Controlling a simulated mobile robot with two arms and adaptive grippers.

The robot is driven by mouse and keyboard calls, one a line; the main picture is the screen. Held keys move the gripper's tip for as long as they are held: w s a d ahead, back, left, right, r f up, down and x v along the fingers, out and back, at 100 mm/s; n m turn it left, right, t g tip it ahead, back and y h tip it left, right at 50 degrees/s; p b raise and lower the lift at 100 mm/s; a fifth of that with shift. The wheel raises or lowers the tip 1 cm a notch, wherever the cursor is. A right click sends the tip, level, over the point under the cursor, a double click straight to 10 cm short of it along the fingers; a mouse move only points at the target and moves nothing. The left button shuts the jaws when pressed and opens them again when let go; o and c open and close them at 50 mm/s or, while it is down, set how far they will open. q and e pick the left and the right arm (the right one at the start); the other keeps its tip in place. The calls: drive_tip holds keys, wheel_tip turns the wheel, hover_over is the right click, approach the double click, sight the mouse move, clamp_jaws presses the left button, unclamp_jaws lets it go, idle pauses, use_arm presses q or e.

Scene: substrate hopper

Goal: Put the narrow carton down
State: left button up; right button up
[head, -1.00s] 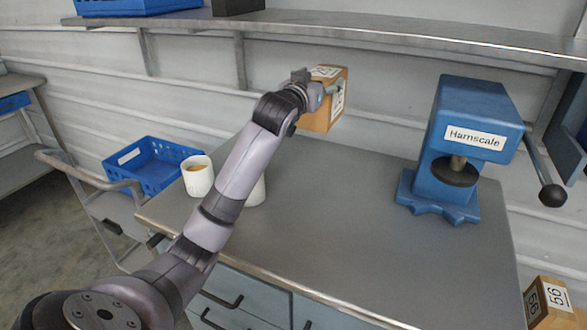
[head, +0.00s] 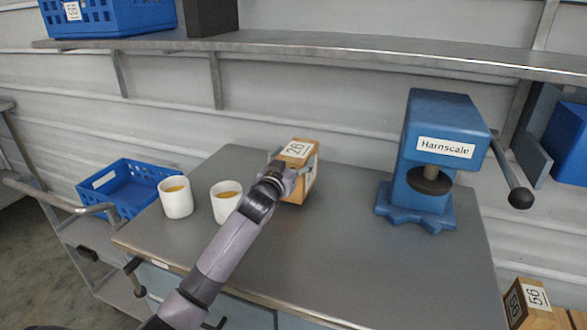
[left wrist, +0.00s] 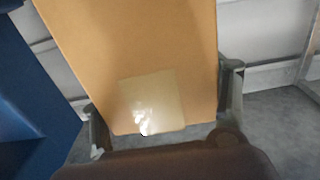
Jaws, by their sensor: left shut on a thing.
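The narrow carton (head: 297,153) is a small tan box with a white label reading 26, at the middle of the grey worktop in the head view. My left gripper (head: 285,170) is shut on it, with a finger on either side. In the left wrist view the carton (left wrist: 150,50) fills the middle between the two fingers (left wrist: 165,110). The carton is upright and low over the worktop or on it; I cannot tell whether its base touches. My right gripper is not in view.
Two white cups (head: 176,197) (head: 226,202) stand left of the carton. A blue press labelled Harnscale (head: 440,150) stands to the right. A blue crate (head: 128,188) sits left of the worktop (head: 345,240). A shelf (head: 330,45) runs above. Another carton, 56 (head: 535,300), is at lower right.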

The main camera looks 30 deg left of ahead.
use_arm(q)
wheel_tip(320, 180, down, 2)
drive_tip(key=shift+f, duration=0.25)
drive_tip(key=o, duration=1.8)
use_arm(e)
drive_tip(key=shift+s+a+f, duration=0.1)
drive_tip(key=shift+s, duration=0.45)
use_arm(q)
drive_tip(key=shift+s+f, duration=0.1)
drive_tip(key=shift+s, duration=0.2)
drive_tip(key=v, duration=1.1)
drive_tip(key=shift+s+d+b, duration=0.15)
drive_tip(key=shift+s+b, duration=0.1)
drive_tip(key=shift+b, duration=0.1)
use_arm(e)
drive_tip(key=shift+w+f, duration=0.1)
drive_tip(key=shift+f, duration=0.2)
